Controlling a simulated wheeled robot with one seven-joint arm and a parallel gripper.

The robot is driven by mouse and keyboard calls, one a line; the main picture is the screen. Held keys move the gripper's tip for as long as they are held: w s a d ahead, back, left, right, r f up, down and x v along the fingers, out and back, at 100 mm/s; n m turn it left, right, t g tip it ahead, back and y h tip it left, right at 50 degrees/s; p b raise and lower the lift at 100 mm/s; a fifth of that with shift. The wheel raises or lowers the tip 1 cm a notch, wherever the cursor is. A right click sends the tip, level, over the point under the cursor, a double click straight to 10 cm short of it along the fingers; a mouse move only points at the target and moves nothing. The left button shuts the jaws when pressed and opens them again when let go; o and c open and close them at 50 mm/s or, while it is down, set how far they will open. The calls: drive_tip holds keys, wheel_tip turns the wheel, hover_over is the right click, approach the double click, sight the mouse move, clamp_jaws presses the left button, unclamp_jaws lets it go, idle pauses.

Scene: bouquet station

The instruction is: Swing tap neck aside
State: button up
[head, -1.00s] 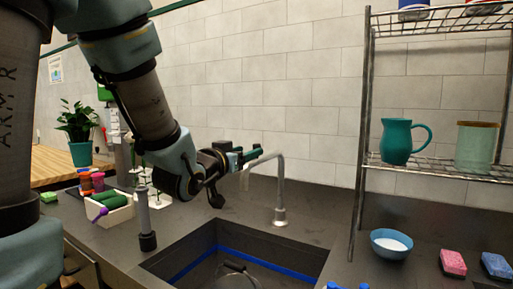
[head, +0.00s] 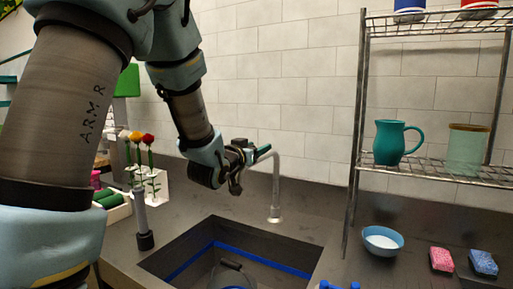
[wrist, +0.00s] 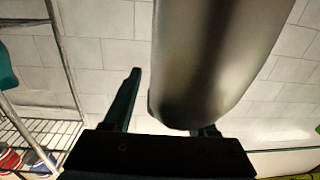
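The grey metal tap (head: 275,190) stands on the dark counter behind the sink. Its upright shows in the head view; my gripper hides much of its upper neck. My gripper (head: 258,150) is at the top of the neck, its dark green fingers spread. In the wrist view a large grey cylinder, apparently the tap neck (wrist: 205,65), covers most of the right finger. The left finger of my gripper (wrist: 165,115) stands apart from it with a gap. I cannot tell whether the right finger touches the neck.
The sink (head: 180,262) has a blue band inside and a clear item with a dark handle (head: 230,264). A wire shelf (head: 430,170) with a teal jug (head: 391,143) stands right. A blue bowl (head: 383,241) and sponges (head: 441,259) sit below. Flowers (head: 148,140) stand left.

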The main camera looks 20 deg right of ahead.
clamp_jaws()
idle(1.2)
